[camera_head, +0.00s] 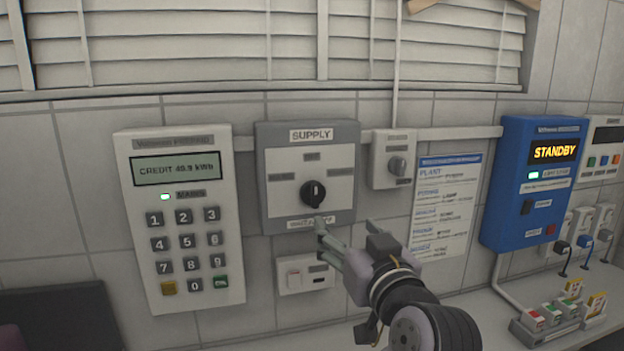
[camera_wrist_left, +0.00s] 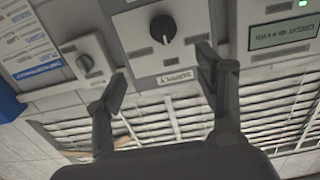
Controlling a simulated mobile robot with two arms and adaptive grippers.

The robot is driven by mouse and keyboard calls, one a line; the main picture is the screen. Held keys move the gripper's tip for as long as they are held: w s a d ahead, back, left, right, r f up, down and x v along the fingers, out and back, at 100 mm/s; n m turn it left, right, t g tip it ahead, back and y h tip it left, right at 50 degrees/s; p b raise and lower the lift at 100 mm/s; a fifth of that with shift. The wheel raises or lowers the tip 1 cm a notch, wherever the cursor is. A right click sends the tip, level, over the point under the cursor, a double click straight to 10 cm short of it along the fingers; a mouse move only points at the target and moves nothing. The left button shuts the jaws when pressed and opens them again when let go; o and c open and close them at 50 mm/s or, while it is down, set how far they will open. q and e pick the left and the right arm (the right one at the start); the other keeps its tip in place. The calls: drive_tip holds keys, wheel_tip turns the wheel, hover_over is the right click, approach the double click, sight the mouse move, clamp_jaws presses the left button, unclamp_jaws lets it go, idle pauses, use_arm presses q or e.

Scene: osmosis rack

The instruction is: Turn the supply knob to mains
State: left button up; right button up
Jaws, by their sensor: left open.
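The grey supply box (camera_head: 348,215) hangs on the tiled wall under a "SUPPLY" label. Its round black knob (camera_head: 313,194) sits in the middle of a pale plate. The knob's pale mark seems to point up, toward the small top label; the small labels are too blurred to read. My left gripper (camera_head: 322,237) is open and empty just below the knob, apart from it. In the left wrist view, turned upside down, the knob (camera_wrist_left: 162,28) shows beyond and between the open fingers of my left gripper (camera_wrist_left: 162,70). My right gripper is out of view.
Left of the box is a keypad meter (camera_head: 128,240) reading credit. At right are a smaller knob box (camera_head: 380,160), a paper notice (camera_head: 445,205) and a blue standby unit (camera_head: 505,190). A white switch plate (camera_head: 303,277) sits below, close to my left gripper.

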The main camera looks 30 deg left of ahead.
sight(316, 192)
use_arm(q)
drive_tip(key=p+x, duration=0.2)
drive_tip(key=x, duration=0.3)
drive_tip(key=p+x, duration=0.1)
drive_tip(key=x, duration=0.4)
drive_tip(key=r+p+x, duration=0.1)
drive_tip(key=p+x, duration=0.1)
drive_tip(key=x, duration=0.4)
drive_tip(key=shift+s+a+p, duration=0.2)
drive_tip(key=shift+s+p, duration=0.1)
drive_tip(key=shift+p, duration=0.05)
drive_tip(key=shift+w+a+f, duration=0.15)
drive_tip(key=shift+w+a, duration=0.15)
drive_tip(key=shift+n, duration=0.3)
drive_tip(key=c, duration=1.2)
